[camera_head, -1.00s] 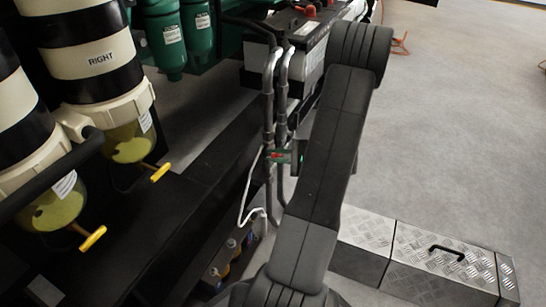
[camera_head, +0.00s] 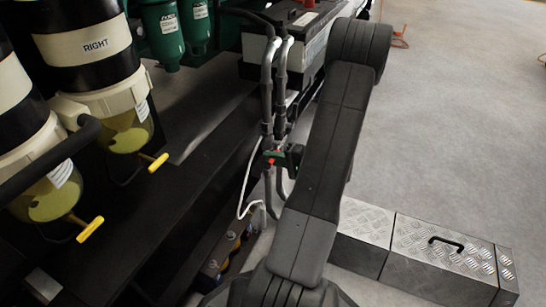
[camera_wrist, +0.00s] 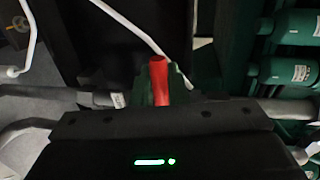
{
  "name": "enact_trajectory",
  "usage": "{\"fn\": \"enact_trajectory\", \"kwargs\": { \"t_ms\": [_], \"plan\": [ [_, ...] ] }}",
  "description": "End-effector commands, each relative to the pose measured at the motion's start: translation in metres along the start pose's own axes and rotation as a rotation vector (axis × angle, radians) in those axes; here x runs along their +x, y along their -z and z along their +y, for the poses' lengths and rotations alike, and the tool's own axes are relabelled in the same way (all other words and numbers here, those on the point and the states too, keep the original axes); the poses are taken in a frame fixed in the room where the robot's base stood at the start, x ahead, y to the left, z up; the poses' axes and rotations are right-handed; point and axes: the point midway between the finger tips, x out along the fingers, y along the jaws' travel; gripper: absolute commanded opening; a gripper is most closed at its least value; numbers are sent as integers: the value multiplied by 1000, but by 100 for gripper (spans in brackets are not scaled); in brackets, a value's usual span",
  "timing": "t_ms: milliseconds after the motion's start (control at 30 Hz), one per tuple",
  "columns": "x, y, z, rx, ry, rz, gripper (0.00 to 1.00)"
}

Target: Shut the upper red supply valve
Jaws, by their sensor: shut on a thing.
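The red valve handle (camera_wrist: 159,80) stands upright in the middle of the wrist view, just beyond the front edge of my gripper. Dark green parts flank it. In the head view a small red spot (camera_head: 270,161) with green beside it shows at the grey pipes. My gripper (camera_head: 283,157) is there, at the left of my arm, shut on the red handle. My gripper's black body fills the bottom of the wrist view and hides the fingertips. I cannot tell the handle's exact turn relative to its pipe.
Two grey vertical pipes (camera_head: 267,90) run beside my gripper, with a thin white line (camera_head: 247,185) left of them. Yellow-handled filter bowls (camera_head: 130,135) stand at left. A battery (camera_head: 300,35) is behind. Silver tread-plate boxes (camera_head: 445,262) lie at lower right; open floor is at right.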

Motion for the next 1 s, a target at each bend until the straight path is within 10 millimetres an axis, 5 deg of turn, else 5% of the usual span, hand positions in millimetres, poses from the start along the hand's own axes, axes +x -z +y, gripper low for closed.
{"fn": "enact_trajectory", "kwargs": {
  "t_ms": [433, 467, 533, 1000],
  "plan": [
    [0, 0, 2, -8, -3, 2, 0],
    [0, 0, 2, -8, -3, 2, 17],
    [0, 0, 2, -8, -3, 2, 31],
    [-16, 1, -1, -8, -2, 5, 32]
  ]
}}
